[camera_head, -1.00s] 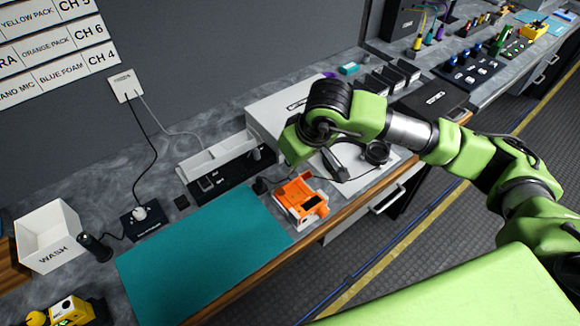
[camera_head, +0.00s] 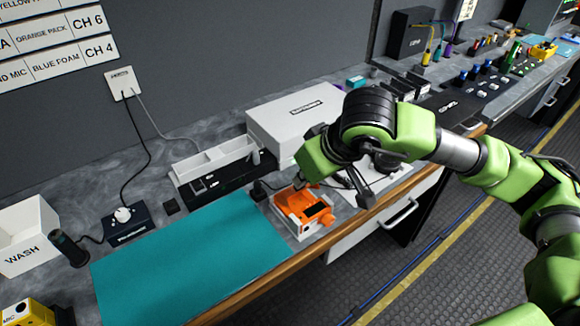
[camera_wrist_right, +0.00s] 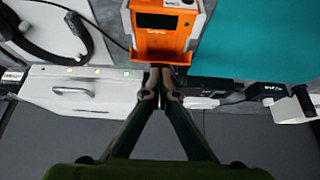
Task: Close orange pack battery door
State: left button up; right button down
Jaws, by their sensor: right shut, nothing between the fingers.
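The orange pack (camera_head: 302,215) sits on the counter just right of the teal mat, its dark screen facing up. It also shows at the top of the right wrist view (camera_wrist_right: 184,42). I cannot clearly tell the battery door from the body. My right gripper (camera_wrist_right: 160,74) is shut and empty, its tips together close to that end; contact cannot be told. In the head view, my right arm comes over the counter and its wrist hangs by the pack's far side. My left gripper is not in view.
The teal mat (camera_head: 190,255) is bare. A white case (camera_head: 290,118) and a divided white tray (camera_head: 215,162) stand behind the pack. Headphones (camera_wrist_right: 50,35) lie beside it. The counter's wooden front edge (camera_head: 345,232) is close. A WASH bin (camera_head: 25,240) is at left.

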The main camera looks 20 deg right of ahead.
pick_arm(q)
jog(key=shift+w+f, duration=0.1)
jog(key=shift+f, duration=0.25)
pick_arm(e)
jog(key=shift+w, duration=0.15)
